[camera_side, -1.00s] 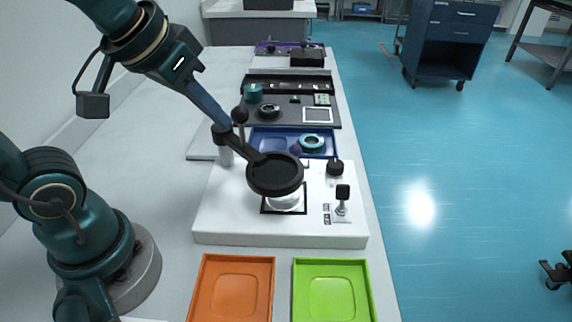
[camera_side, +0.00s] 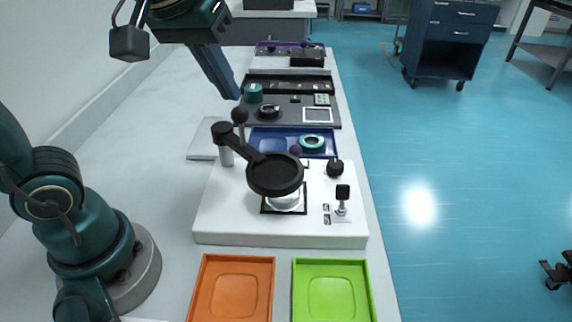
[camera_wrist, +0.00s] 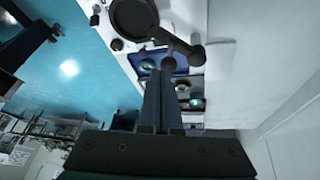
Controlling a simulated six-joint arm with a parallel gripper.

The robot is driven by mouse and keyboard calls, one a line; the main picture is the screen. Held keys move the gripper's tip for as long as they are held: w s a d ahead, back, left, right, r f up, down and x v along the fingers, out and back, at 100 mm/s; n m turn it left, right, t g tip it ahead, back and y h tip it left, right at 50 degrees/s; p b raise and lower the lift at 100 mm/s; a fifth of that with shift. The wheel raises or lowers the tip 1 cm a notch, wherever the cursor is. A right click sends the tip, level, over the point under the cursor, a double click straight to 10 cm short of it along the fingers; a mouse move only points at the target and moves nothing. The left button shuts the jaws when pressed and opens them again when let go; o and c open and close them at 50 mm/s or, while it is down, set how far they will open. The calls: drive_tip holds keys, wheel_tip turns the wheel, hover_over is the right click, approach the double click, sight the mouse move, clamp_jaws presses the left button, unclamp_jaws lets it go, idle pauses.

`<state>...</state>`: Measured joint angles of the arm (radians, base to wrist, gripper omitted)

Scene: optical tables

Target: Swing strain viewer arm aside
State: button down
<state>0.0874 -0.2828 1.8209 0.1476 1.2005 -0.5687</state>
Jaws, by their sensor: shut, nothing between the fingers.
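The strain viewer arm (camera_side: 250,152) is a black bar on a pale post at the left of a white base. It ends in a round black disc (camera_side: 275,174) over a light round stage (camera_side: 284,202). A ball-topped handle (camera_side: 239,116) rises from the bar. My gripper (camera_side: 237,97) is shut and empty, above and beyond the handle and apart from it in the side view. In the wrist view the shut fingers (camera_wrist: 160,76) point towards the handle ball (camera_wrist: 168,64), with the disc (camera_wrist: 133,18) beyond. The fingertips' exact gap to the ball is unclear there.
The white base (camera_side: 225,215) carries a black knob (camera_side: 335,168) and a small black-topped lever (camera_side: 343,192) at its right. An orange tray (camera_side: 199,290) and a green tray (camera_side: 298,290) lie in front. A blue tray (camera_side: 325,153) and a grey tray (camera_side: 285,118) lie behind.

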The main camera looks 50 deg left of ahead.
drive_tip(key=w+d+f+n+g, duration=0.2)
drive_tip(key=w+d, duration=0.1)
drive_tip(key=w, duration=0.6)
drive_tip(key=shift+y, duration=0.5)
drive_tip(key=x, duration=1)
drive_tip(key=shift+a+f, duration=0.2)
drive_tip(key=shift+f, duration=0.1)
drive_tip(key=shift+s+d+r+m, duration=0.15)
drive_tip(key=shift+s+d+m, duration=0.15)
drive_tip(key=shift+s+d, duration=0.9)
drive_tip(key=shift+s, duration=0.5)
drive_tip(key=shift+s, duration=0.1)
